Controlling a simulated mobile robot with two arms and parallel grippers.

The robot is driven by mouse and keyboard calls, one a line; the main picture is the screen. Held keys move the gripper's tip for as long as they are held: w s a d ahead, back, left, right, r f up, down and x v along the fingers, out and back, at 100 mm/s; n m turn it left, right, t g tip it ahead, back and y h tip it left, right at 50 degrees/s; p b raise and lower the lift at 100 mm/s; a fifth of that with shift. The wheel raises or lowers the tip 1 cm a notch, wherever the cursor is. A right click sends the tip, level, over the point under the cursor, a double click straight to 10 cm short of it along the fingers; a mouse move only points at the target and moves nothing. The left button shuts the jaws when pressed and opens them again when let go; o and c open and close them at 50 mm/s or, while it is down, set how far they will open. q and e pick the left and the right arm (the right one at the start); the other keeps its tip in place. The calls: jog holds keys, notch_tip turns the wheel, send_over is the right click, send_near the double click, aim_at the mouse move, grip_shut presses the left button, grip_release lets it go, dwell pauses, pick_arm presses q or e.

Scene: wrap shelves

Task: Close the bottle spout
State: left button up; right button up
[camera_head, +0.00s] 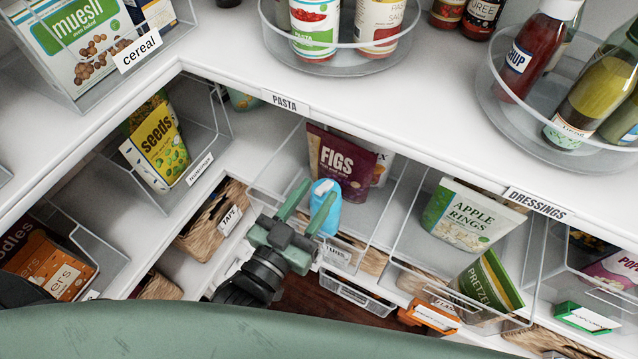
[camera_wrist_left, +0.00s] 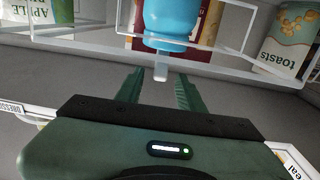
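A blue bottle (camera_head: 327,212) with a pale top stands in the clear bin of the middle shelf, in front of the purple figs bag. It also shows at the top of the left wrist view (camera_wrist_left: 171,20), with a pale, narrow spout piece (camera_wrist_left: 161,72) sticking out toward my gripper. My left gripper (camera_head: 308,200) is open, its two green fingers apart beside the bottle top. In the wrist view the fingers (camera_wrist_left: 158,82) lie on either side of the spout's line, with nothing clearly held. Whether a finger touches the bottle, I cannot tell. My right gripper is not in view.
Clear bins hold a figs bag (camera_head: 337,165), an apple rings bag (camera_head: 466,215) and a seeds bag (camera_head: 157,145). The white upper shelf edge (camera_head: 390,143) runs above the gripper. A wicker basket (camera_head: 215,222) stands left of it. A dressings turntable (camera_head: 510,125) is at right.

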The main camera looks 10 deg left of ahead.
pick_arm(q)
jog(key=shift+x, duration=0.85)
grip_shut()
jog(key=f+b, duration=0.1)
jog(key=b, duration=0.1)
jog(key=shift+s+t+b, duration=0.1)
jog(key=shift+t+b, duration=0.25)
jog(key=shift+t, duration=0.05)
jog(key=shift+r+t, duration=0.1)
jog(key=shift+t, duration=0.2)
jog(key=shift+r, duration=0.15)
